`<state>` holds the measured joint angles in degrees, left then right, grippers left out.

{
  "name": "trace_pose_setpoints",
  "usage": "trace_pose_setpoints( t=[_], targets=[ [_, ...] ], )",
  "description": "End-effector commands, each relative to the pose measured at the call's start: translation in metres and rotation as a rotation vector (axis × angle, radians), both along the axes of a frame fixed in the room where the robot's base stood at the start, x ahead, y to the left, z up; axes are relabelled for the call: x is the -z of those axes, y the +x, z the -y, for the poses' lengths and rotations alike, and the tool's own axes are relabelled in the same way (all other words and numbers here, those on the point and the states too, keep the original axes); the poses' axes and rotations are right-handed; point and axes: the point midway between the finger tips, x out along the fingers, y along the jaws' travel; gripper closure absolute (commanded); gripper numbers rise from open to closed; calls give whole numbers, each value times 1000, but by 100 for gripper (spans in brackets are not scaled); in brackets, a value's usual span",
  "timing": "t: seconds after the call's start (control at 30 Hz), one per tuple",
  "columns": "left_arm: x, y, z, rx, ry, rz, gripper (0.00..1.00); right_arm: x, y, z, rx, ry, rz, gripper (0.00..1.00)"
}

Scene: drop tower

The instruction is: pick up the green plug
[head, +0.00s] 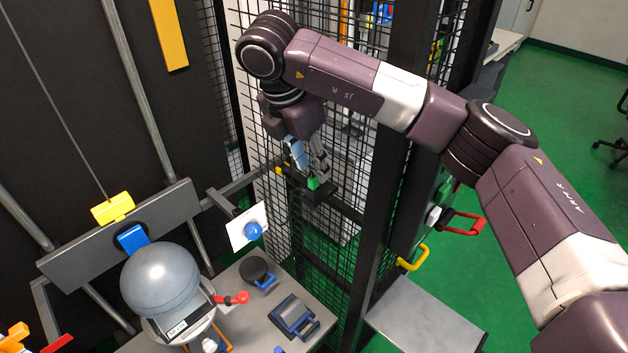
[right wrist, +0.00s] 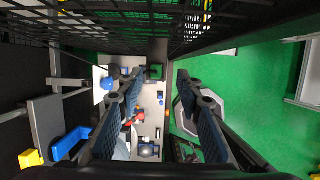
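The green plug (head: 313,183) is a small green block on a dark block at the end of a grey bar beside the black mesh fence. My right gripper (head: 311,168) is just above it in the head view, pointing down, with its fingers apart. In the right wrist view the green plug (right wrist: 154,73) shows between the tips of the open fingers (right wrist: 160,75), nearer the left one. I cannot tell whether either finger touches it. My left gripper is not in view.
Black mesh fence (head: 350,150) and a dark post stand close around my right gripper. Below left are a white card with a blue knob (head: 253,231), a grey sphere (head: 160,278) and a bench (head: 237,318) with blue-handled items. Green floor (head: 560,100) is open at right.

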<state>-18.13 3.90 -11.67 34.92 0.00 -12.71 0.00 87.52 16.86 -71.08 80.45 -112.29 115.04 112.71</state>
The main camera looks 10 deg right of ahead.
Motion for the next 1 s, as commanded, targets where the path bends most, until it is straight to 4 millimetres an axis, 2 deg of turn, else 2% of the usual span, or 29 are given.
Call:
trace_pose_setpoints(
  t=[0.2, 0.4, 0.67, 0.9, 1.0],
  targets=[
    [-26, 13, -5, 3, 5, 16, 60, 19, 3, 1, 0, 0, -5, 67],
    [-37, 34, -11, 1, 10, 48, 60, 41, 7, 6, 1, 1, -2, 67],
    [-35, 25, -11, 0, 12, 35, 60, 45, 7, 7, 0, 1, 0, 67],
    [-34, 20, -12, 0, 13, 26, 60, 45, 7, 6, 0, 2, 0, 92],
    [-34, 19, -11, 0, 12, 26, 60, 45, 7, 6, 0, 2, 0, 100]
  ],
)
